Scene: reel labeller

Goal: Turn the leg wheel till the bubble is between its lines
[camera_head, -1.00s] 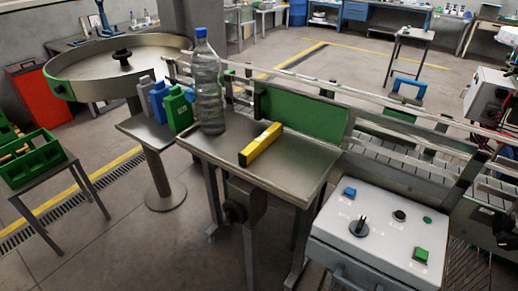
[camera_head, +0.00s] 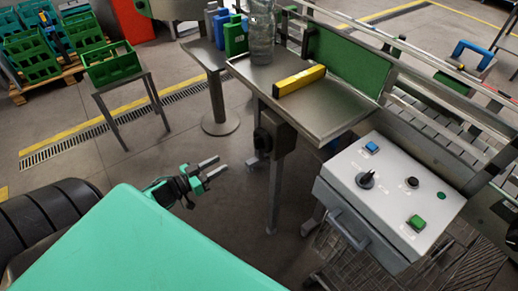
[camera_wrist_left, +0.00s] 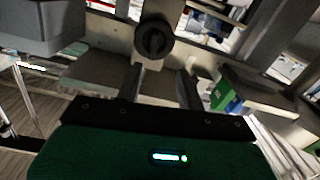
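The yellow spirit level (camera_head: 299,80) lies on the steel table (camera_head: 335,112). Its bubble and lines are too small to make out. The dark leg wheel (camera_head: 268,137) sits on the housing at the table's near leg, below the tabletop. In the left wrist view the round leg wheel (camera_wrist_left: 153,40) shows ahead, just beyond the fingers. My left gripper (camera_head: 219,167) is open and empty, left of the wheel and lower in the head view, apart from it. Its two fingers also show in the left wrist view (camera_wrist_left: 160,82). My right gripper is not in view.
A grey control box (camera_head: 390,200) is at the right of the table. A stand with a green crate (camera_head: 110,65) is at left. The floor between is clear.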

